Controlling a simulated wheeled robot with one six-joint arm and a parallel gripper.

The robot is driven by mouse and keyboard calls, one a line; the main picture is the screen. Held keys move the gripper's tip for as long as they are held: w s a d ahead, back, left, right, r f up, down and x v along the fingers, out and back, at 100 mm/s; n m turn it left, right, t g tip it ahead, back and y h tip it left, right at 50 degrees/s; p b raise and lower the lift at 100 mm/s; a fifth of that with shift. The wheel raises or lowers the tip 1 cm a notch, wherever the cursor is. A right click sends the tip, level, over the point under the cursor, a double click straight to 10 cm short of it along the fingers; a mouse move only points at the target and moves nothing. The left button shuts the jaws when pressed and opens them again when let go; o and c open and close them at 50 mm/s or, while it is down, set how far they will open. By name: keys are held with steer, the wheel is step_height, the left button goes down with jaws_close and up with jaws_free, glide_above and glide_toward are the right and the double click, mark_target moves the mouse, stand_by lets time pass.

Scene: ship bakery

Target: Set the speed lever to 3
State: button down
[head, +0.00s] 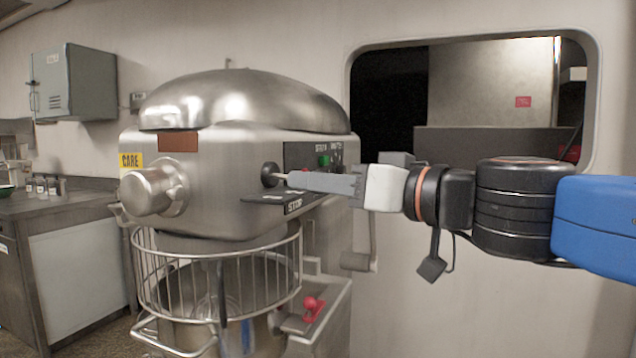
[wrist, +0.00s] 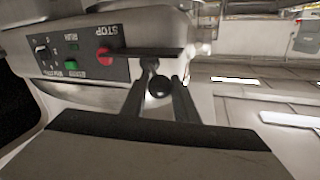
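The speed lever (head: 270,174) has a round black knob and stands at the front right of the steel mixer (head: 225,150). Its black ball (wrist: 160,88) also shows in the wrist view, between my two fingers. My gripper (head: 287,179) reaches in from the right, its fingertips right beside the knob. In the wrist view, my fingers (wrist: 164,72) stand apart around the ball; I cannot tell whether they touch it. A dark plate (head: 262,198) juts out below the lever. Its speed marks are too small to read, and the lever's shaft is mostly hidden.
A control panel (wrist: 85,58) with green and red buttons lies close to my fingers. A wire bowl guard (head: 215,295) sits below the mixer head. A red-knobbed part (head: 312,308) is lower down. A counter (head: 60,215) stands at left.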

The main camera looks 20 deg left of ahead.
steer(key=c, duration=1.4)
jaws_free()
steer(key=shift+s, duration=0.1)
steer(key=v, duration=1.7)
steer(key=shift+d, duration=0.15)
